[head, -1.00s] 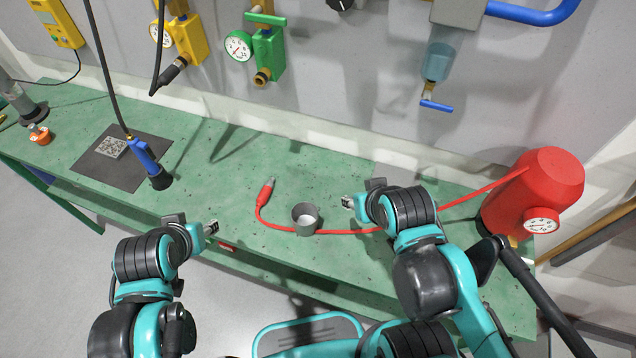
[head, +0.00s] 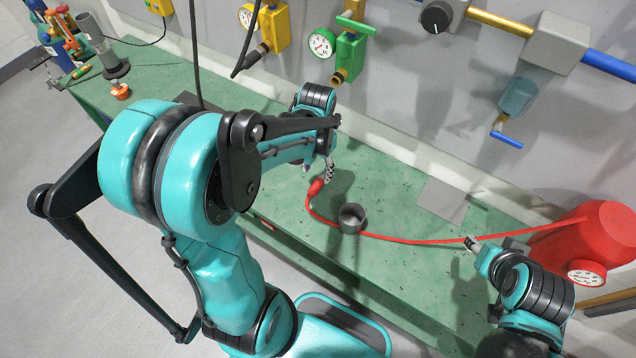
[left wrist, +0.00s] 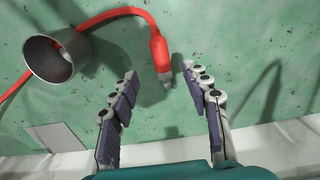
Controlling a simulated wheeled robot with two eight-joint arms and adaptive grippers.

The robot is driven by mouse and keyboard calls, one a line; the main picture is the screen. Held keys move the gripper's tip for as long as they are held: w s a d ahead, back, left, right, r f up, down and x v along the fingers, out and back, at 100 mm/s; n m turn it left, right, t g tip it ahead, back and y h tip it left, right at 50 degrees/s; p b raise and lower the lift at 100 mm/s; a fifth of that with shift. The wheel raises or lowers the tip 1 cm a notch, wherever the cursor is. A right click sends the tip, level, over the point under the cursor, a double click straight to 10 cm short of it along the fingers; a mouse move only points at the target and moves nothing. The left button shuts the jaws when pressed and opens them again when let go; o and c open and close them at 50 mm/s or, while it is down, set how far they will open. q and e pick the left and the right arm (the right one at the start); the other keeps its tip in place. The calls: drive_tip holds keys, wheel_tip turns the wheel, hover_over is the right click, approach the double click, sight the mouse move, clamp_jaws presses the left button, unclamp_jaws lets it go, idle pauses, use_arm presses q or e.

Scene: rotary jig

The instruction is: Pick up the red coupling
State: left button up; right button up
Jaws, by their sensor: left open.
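The red coupling (head: 316,187) is at the end of a red hose (head: 400,239) on the green bench. In the left wrist view the coupling (left wrist: 159,48) has a grey metal tip. My left gripper (head: 328,172) is at the coupling in the head view. In the left wrist view my left gripper (left wrist: 160,74) is open, with the coupling's metal tip between its fingertips and no visible contact. The red body lies just beyond the fingertips. My right gripper (head: 472,243) is above the bench near the hose at the right; its jaws are too small to read.
A grey cup (head: 351,217) stands beside the hose and also shows in the left wrist view (left wrist: 55,58). A red tank (head: 590,240) with a gauge is at the right. A green valve (head: 350,52) hangs on the wall behind. A grey plate (head: 442,199) lies on the bench.

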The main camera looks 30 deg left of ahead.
sight(315, 186)
use_arm(q)
drive_tip(key=f, duration=0.2)
drive_tip(key=f+b, duration=0.1)
drive_tip(key=f, duration=0.1)
drive_tip(key=f+b, duration=0.1)
drive_tip(key=f, duration=0.1)
drive_tip(key=shift+s+a, duration=0.15)
drive_tip(key=shift+s, duration=0.2)
drive_tip(key=shift+f+b, duration=0.35)
drive_tip(key=shift+f, duration=0.2)
drive_tip(key=shift+r, duration=0.1)
clamp_jaws()
